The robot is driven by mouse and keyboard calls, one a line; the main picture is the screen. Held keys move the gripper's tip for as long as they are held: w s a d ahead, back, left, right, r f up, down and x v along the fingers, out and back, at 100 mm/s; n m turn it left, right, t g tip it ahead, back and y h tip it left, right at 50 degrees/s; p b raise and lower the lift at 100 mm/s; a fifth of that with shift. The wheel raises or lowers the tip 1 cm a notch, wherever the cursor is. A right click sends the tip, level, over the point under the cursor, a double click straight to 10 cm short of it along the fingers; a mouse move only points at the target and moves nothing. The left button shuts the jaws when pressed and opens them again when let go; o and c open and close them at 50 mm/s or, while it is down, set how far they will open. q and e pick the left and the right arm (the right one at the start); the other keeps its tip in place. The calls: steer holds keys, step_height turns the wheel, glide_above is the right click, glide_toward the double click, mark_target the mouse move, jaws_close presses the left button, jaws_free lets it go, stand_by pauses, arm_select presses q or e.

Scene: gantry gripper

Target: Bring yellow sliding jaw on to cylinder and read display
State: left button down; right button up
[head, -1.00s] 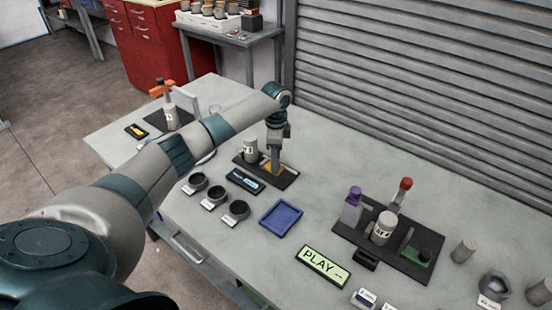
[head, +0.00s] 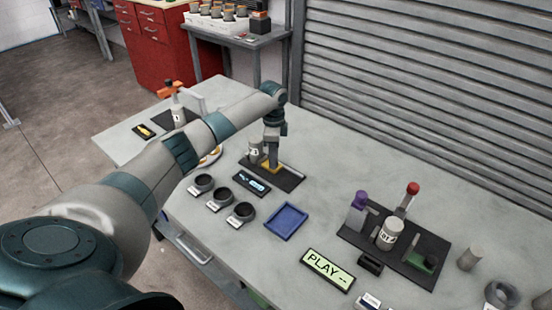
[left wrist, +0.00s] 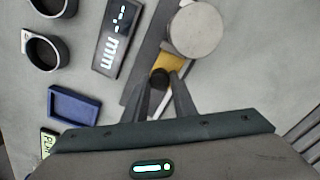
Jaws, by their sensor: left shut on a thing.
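The yellow sliding jaw (head: 271,167) sits on a dark rail plate (head: 290,182) on the bench. In the left wrist view the yellow jaw (left wrist: 172,63) carries a dark knob (left wrist: 160,78). My left gripper (left wrist: 160,88) is shut on that knob; it comes down from above in the head view (head: 271,160). The pale cylinder (head: 254,153) stands upright close to the jaw, left of it; its round top (left wrist: 197,30) partly covers the jaw from above, so I cannot tell whether they touch. The display (left wrist: 114,38) beside the rail shows dashes and "mm". My right gripper is not in view.
Several dark ring cups (head: 221,195) and a blue tray (head: 287,221) lie in front of the rail. Another dark plate (head: 418,262) with a bottle and red and purple capped parts stands right. Bench between is clear.

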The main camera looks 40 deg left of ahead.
arm_select(q)
steer(key=c, duration=1.5)
jaws_free()
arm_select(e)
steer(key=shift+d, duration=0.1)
arm_select(q)
steer(key=shift+o, duration=0.2)
steer(key=shift+r, duration=0.15)
step_height(320, 180, up, 8)
steer(key=shift+r+b, duration=0.1)
steer(key=shift+b, duration=0.9)
step_height(320, 180, up, 9)
steer(key=b, duration=0.1)
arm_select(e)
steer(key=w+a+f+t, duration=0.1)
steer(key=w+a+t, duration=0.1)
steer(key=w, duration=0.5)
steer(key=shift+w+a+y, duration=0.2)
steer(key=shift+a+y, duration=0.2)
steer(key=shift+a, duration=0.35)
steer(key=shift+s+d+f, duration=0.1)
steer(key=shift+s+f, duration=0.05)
